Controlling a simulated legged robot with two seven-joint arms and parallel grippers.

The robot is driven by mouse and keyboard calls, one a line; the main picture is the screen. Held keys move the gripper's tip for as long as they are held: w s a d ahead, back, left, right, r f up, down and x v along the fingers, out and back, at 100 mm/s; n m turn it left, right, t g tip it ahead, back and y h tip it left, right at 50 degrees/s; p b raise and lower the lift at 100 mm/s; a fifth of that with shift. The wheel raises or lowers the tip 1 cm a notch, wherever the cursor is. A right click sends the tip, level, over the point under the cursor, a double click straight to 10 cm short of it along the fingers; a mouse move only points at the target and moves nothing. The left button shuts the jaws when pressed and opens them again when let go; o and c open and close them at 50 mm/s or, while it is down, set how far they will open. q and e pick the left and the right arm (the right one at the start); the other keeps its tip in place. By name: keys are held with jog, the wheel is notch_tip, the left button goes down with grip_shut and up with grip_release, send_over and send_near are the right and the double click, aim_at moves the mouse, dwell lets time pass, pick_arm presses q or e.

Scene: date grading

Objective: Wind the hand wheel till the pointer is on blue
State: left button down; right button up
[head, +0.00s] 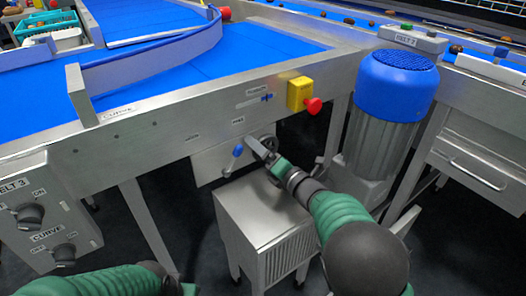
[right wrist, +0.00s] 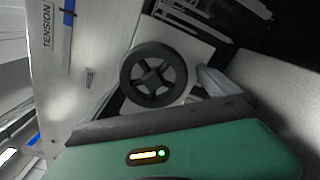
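The black hand wheel (right wrist: 152,78) has spokes and a central hub. It stands clear in the right wrist view, on a pale plate under the conveyor's side. In the head view the wheel (head: 270,142) is mostly hidden by my right gripper (head: 260,150), which is right at it. I cannot tell whether they touch or whether the fingers are open. The TENSION label (right wrist: 47,26) has a blue mark (right wrist: 68,12) beside it. The mark also shows in the head view (head: 267,98). The pointer is too small to make out. My left forearm is at the bottom left; its gripper is out of frame.
A blue-handled lever (head: 237,151) is left of the wheel. A yellow box with a red button (head: 312,105) is above right. A blue-topped motor (head: 397,85) stands to the right and a metal cabinet (head: 262,215) below. A knob panel (head: 45,220) is at left.

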jog(key=shift+s+d+r, duration=0.15)
jog(key=shift+d+r, duration=0.05)
jog(key=shift+r, duration=0.1)
jog(key=p+v, duration=0.5)
jog(key=v, duration=1)
jog(key=shift+s+d+f+p, duration=0.2)
jog(key=shift+p, duration=0.1)
jog(key=shift+s+d+f, duration=0.1)
jog(key=shift+s+d, duration=0.1)
jog(key=shift+s, duration=0.15)
